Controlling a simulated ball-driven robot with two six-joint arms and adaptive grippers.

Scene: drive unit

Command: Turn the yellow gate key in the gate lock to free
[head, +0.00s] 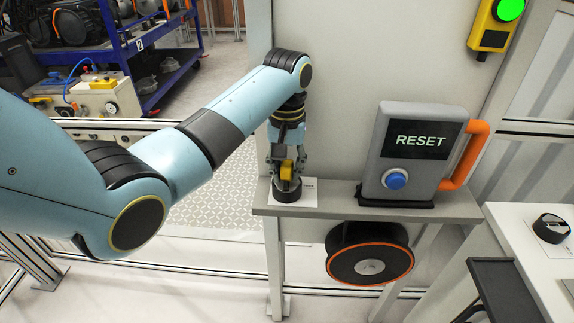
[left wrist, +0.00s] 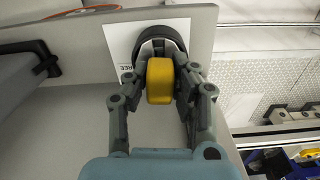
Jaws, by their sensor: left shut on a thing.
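The yellow gate key (head: 287,167) stands in the round black gate lock (head: 286,191) at the left end of a grey shelf. My left gripper (head: 287,162) is above the lock and shut on the key. In the left wrist view the yellow key (left wrist: 160,82) sits between the two fingers of the left gripper (left wrist: 160,80), with the black lock (left wrist: 160,42) just beyond it. A white label (head: 309,192) lies under the lock; its lettering is partly hidden, so I cannot read the key's setting. My right gripper is not in view.
A grey box with a RESET screen (head: 415,140), blue button (head: 395,179) and orange handle (head: 465,155) stands right of the lock on the shelf (head: 340,209). A black and orange reel (head: 369,262) hangs below. A white table (head: 535,250) is at the right.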

